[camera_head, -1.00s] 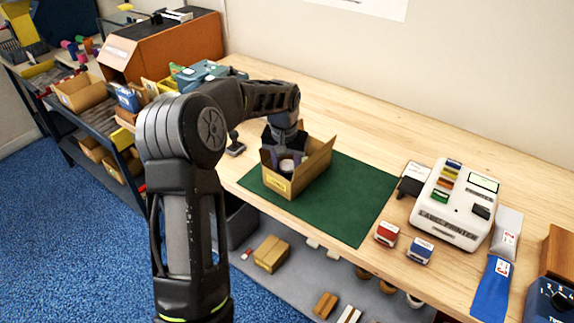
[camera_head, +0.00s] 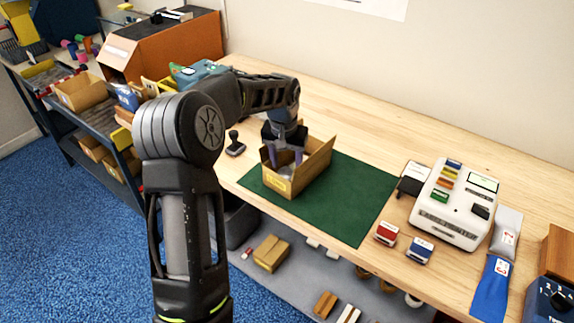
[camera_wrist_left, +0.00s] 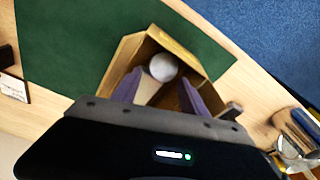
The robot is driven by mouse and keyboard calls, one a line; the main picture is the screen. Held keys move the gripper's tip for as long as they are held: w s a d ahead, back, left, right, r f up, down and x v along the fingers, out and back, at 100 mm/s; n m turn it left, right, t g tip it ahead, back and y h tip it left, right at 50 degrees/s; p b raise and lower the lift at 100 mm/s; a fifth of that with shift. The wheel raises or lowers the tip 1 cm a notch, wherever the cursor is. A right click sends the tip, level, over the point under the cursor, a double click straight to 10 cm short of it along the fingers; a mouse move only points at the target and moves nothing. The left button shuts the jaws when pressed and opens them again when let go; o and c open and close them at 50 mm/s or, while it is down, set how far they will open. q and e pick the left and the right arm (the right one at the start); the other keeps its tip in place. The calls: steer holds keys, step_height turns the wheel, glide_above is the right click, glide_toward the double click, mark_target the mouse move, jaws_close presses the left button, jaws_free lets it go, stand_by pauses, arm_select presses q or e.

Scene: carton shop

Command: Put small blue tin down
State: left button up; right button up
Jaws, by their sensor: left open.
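An open cardboard carton (camera_head: 312,172) stands on the green mat (camera_head: 355,195). In the left wrist view the carton (camera_wrist_left: 178,50) has a round pale tin top (camera_wrist_left: 163,67) inside it, towards its far end. The tin's blue side cannot be made out. My left gripper (camera_head: 286,158) is above the carton's near end. In the left wrist view its two purple fingers (camera_wrist_left: 160,90) are spread apart, with the tin lying just beyond and between their tips. My right gripper is not in view.
A label printer (camera_head: 455,205), a red stamp box (camera_head: 387,233) and a blue one (camera_head: 420,250) stand right of the mat. A black hand stamp (camera_head: 235,145) stands left of the carton. The mat's right part is clear.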

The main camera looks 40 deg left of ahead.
arm_select(q)
step_height(320, 180, up, 11)
steer(key=s+b, duration=0.1)
steer(key=shift+s+d+f, duration=0.15)
steer(key=shift+s+d, duration=0.15)
steer(key=shift+s, duration=0.05)
stand_by(0.6)
